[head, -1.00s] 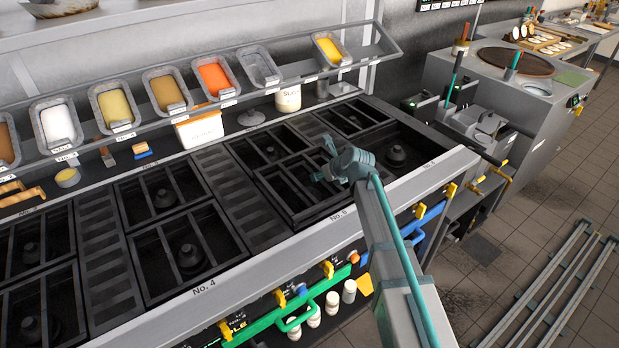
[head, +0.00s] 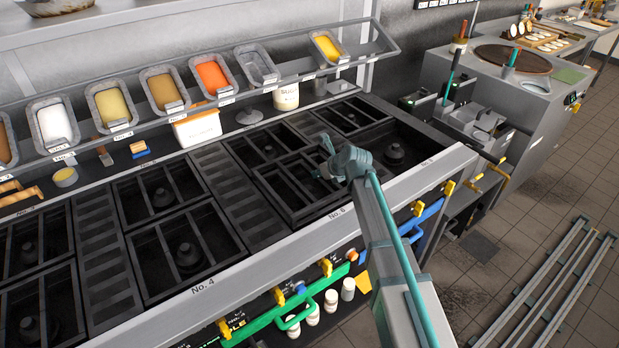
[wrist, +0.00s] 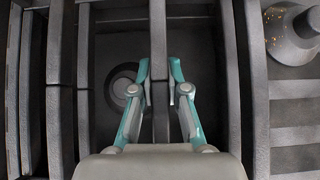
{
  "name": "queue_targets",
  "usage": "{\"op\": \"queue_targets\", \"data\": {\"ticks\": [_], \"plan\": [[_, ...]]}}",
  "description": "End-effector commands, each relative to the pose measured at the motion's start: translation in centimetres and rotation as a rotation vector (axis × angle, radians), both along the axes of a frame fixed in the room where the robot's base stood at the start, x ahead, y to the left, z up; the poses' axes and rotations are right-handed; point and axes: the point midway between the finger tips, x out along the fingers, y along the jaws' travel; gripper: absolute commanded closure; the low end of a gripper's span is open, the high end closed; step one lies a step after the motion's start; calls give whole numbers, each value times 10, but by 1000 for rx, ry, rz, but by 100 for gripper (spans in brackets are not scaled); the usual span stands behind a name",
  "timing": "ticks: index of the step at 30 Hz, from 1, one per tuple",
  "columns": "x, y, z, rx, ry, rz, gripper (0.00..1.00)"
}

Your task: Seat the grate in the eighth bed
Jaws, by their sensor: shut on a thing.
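My gripper (head: 325,168) is over the front row of the range, near the "No. 6" label. In the wrist view its fingers (wrist: 161,92) stand on either side of a dark bar of the grate (wrist: 160,40) and are shut on it. The grate (head: 290,185) is a dark barred frame, lying over the bed marked No. 6; I cannot tell whether it touches the range. A round burner (wrist: 122,85) shows beneath it. The eighth bed (head: 395,153), right of my gripper, is bare of a grate, with its burner exposed; my wrist partly covers its left side.
Other grates (head: 185,250) fill beds to the left, with slotted strips (head: 235,190) between. Behind stand a white tub (head: 197,127), a grey conical lid (head: 249,116) and a shelf of sauce pans (head: 212,78). The front ledge (head: 300,238) runs below my arm.

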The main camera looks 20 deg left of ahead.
Motion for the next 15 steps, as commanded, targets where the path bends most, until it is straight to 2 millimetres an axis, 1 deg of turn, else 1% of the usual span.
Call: {"op": "queue_targets", "data": {"ticks": [8,11,15], "plan": [[1,0,5,2,-3,-1,100],[1,0,10,2,-3,-1,100],[1,1,23,3,-5,-1,100]]}}
